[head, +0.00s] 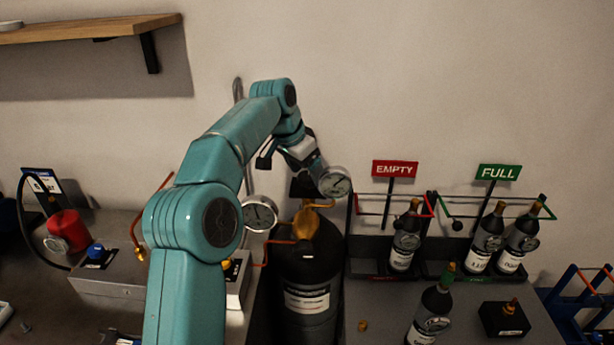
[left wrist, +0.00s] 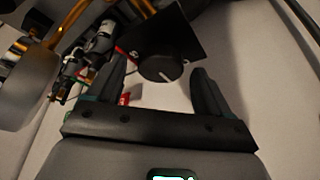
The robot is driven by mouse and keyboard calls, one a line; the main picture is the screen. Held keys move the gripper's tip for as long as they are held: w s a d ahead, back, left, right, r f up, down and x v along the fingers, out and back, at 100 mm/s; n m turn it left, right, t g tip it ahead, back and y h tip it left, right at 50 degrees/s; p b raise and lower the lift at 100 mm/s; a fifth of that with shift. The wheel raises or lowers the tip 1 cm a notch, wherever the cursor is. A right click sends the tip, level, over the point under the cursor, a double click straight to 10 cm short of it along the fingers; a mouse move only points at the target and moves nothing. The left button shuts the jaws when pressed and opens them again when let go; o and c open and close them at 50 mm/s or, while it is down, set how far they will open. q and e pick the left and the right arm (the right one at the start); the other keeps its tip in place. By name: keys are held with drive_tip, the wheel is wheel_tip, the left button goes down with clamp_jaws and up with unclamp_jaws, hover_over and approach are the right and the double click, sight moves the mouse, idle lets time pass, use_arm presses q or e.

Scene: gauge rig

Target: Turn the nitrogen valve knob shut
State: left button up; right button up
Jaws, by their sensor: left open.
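A round black knob (left wrist: 160,68) with a white pointer line shows in the left wrist view, in front of a black square plate (left wrist: 185,32). I take it for the valve knob; no name on it is readable. My left gripper (left wrist: 157,76) is open, its two dark fingers on either side of the knob in the picture. I cannot tell whether they touch it. In the head view the teal left arm reaches to the top of a dark gas cylinder (head: 308,297), and I cannot make out the knob there. My right gripper is in neither view.
Two round gauges, one right (head: 335,182) and one left (head: 259,213), flank the cylinder's brass fitting (head: 305,222). Bottles stand at right by the red EMPTY sign (head: 395,169) and green FULL sign (head: 498,172). A wooden shelf (head: 90,28) hangs upper left.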

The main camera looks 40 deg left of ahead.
use_arm(q)
drive_tip(key=shift+d+f, duration=0.1)
drive_tip(key=shift+f, duration=0.1)
drive_tip(key=shift+f, duration=0.1)
